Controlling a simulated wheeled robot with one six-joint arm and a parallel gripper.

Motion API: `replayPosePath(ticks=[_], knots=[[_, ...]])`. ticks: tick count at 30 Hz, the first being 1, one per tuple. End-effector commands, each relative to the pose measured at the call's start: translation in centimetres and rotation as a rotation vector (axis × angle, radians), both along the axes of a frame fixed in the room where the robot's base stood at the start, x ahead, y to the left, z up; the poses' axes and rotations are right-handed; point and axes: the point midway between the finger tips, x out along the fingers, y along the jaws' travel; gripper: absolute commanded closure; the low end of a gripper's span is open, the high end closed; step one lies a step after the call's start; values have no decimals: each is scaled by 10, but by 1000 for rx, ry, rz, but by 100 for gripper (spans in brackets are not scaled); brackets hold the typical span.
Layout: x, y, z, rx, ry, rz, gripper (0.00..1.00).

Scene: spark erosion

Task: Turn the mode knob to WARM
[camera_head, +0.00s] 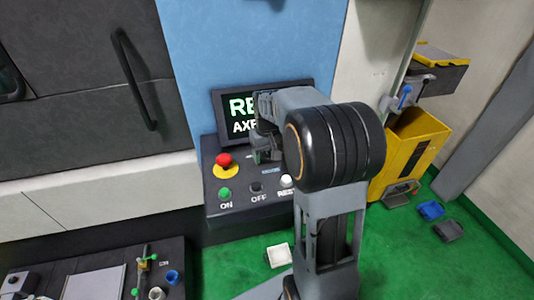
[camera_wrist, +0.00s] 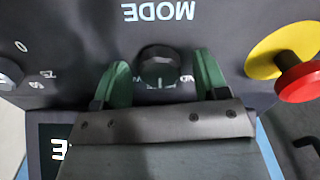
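The mode knob (camera_wrist: 158,60) is a round black knob on the dark panel, below the upside-down word MODE (camera_wrist: 159,12) in the wrist view. A small pale mark on it points toward the bottom of that picture. Pale letters beside the mark are partly hidden, and I cannot read the setting. My gripper (camera_wrist: 162,66) is open, with one green finger on each side of the knob and visible gaps to it. In the head view my gripper (camera_head: 265,150) is over the control panel (camera_head: 213,193), and the knob is hidden.
A red emergency button (camera_wrist: 299,80) on a yellow base stands right of the fingers in the wrist view. Part of a numbered scale (camera_wrist: 42,80) is at left. The screen (camera_head: 230,103) is behind my gripper.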

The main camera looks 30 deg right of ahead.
Motion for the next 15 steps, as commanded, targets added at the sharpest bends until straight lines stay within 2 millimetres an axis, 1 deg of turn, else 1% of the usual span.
replayPosePath(ticks=[1,2,12,15], knots=[[0,0,0,0,0,0,38],[0,0,0,0,0,0,41],[0,0,0,0,0,0,74],[0,0,0,0,0,0,82]])
